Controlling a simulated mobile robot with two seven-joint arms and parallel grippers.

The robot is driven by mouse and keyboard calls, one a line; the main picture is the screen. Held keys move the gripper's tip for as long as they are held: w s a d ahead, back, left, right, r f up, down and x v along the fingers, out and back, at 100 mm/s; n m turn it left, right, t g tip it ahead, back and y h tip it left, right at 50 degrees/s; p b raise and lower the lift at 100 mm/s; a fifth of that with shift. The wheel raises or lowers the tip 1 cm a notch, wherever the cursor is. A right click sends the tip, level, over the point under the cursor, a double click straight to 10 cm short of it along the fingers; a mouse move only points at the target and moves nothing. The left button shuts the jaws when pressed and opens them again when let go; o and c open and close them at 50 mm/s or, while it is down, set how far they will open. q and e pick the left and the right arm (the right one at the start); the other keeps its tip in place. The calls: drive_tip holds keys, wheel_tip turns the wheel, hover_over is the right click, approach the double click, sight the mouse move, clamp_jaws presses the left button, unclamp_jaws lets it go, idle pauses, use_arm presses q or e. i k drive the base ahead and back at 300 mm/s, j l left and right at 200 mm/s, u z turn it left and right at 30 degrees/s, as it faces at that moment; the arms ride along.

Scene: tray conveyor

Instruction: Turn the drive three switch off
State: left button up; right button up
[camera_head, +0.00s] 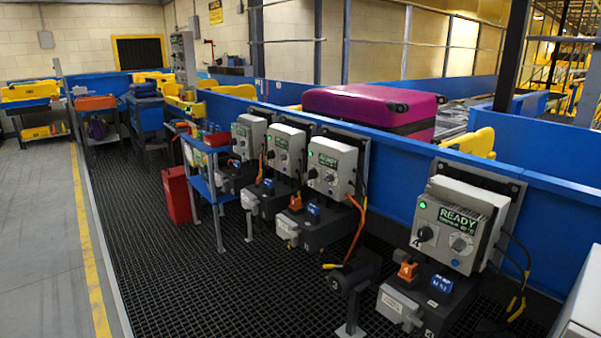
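A row of grey drive control boxes stands along the blue conveyor wall. The nearest box (460,225) bears a 4 and a lit READY display. The box just left of it (332,168), third in the row by position, has a green lit display, a black knob (313,173) and a grey knob (329,177). Its number is too small to read. Below it an orange switch (295,202) and a blue part (313,209) sit on a dark drive unit (320,228). The orange switch's exact setting cannot be told. Neither of my grippers shows.
A magenta suitcase (372,106) lies on the conveyor behind the wall. A dark cylinder (352,272) on a short post stands in front of the drives. A blue stand (206,178) and red bin (178,195) are left. The black grating floor (190,280) is mostly clear.

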sight(313, 174)
drive_tip(key=i+j, duration=1.45)
drive_tip(key=j, duration=0.2)
drive_tip(key=i+l+z, duration=0.05)
